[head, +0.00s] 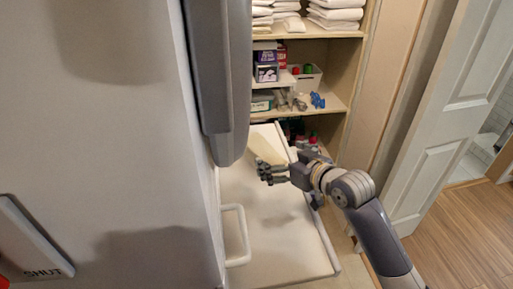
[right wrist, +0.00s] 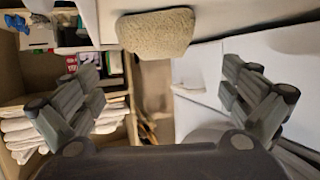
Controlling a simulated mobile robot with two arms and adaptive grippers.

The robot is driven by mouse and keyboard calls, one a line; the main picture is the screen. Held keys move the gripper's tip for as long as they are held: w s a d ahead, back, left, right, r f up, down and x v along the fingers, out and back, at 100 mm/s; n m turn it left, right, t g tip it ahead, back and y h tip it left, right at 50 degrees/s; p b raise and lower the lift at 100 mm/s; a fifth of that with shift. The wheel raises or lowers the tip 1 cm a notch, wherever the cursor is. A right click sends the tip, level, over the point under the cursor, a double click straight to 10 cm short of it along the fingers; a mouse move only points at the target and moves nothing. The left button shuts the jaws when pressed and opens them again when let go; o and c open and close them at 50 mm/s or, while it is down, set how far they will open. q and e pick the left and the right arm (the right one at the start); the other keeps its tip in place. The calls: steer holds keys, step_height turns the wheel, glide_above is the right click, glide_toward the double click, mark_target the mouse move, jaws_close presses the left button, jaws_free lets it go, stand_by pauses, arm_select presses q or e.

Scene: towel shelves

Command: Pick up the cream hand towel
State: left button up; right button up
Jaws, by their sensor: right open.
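The cream hand towel (head: 264,143) shows in the head view at the back of a white surface, just beyond my right gripper and partly hidden by it. In the right wrist view the towel (right wrist: 157,33) is a folded, fuzzy cream bundle at the top, beyond the fingertips and roughly midway between them. My right gripper (head: 268,171) is open and empty. Its two fingers stand wide apart in the right wrist view (right wrist: 165,90), with no contact on the towel visible. My left gripper is not in view.
Wooden shelves (head: 330,112) at the back hold folded white towels (head: 335,14), boxes and small items. A large white panel (head: 110,130) and a grey upright part (head: 218,80) fill the left. A white frame (head: 238,235) stands beside the white surface (head: 280,250). A white door (head: 450,120) is at right.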

mark_target(265, 151)
steer(key=x, duration=0.3)
steer(key=shift+w+a+f, duration=0.1)
steer(key=shift+w+a, duration=0.1)
steer(key=shift+w+a+p, duration=0.1)
steer(key=shift+w+p, duration=0.1)
steer(key=shift+p, duration=0.2)
steer(key=p+x, duration=0.1)
steer(key=x, duration=0.2)
steer(key=shift+w+a+f, duration=0.1)
steer(key=shift+w+a, duration=0.15)
steer(key=shift+w+a+f, duration=0.15)
steer(key=shift+w, duration=0.2)
steer(key=shift+c, duration=0.8)
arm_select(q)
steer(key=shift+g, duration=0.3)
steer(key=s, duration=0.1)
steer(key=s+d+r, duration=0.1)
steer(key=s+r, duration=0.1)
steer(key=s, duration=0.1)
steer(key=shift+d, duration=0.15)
arm_select(e)
steer(key=c, duration=0.9)
